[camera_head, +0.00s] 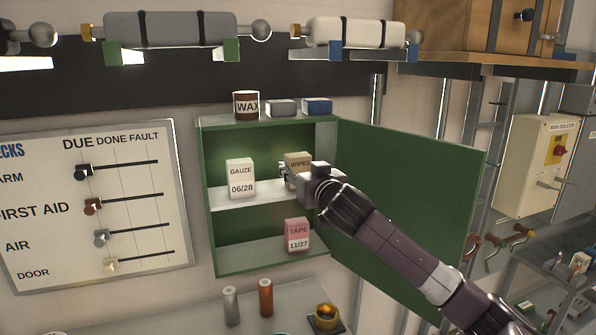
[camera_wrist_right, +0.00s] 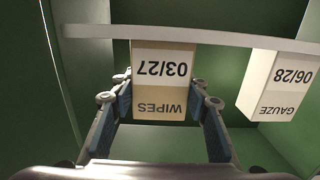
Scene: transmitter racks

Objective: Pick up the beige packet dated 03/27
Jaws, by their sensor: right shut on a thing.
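The beige packet (camera_head: 299,159) marked WIPES stands on the middle shelf (camera_head: 255,196) of the open green cabinet (camera_head: 207,225), at its right side. In the right wrist view the packet (camera_wrist_right: 163,80) shows upside down, with the date 03/27 readable. My right gripper (camera_head: 286,172) reaches into the cabinet in front of the packet. In the wrist view its two fingers (camera_wrist_right: 160,98) are on either side of the packet, shut on it. The packet's lower part is hidden by the gripper in the head view. My left gripper is not in view.
A white GAUZE packet (camera_head: 240,179) dated 06/28 stands left on the same shelf. A pink TAPE packet (camera_head: 297,235) dated 11/27 stands below. The open green door (camera_head: 415,200) lies close behind my right arm. A WAX tin (camera_head: 246,105) stands on top.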

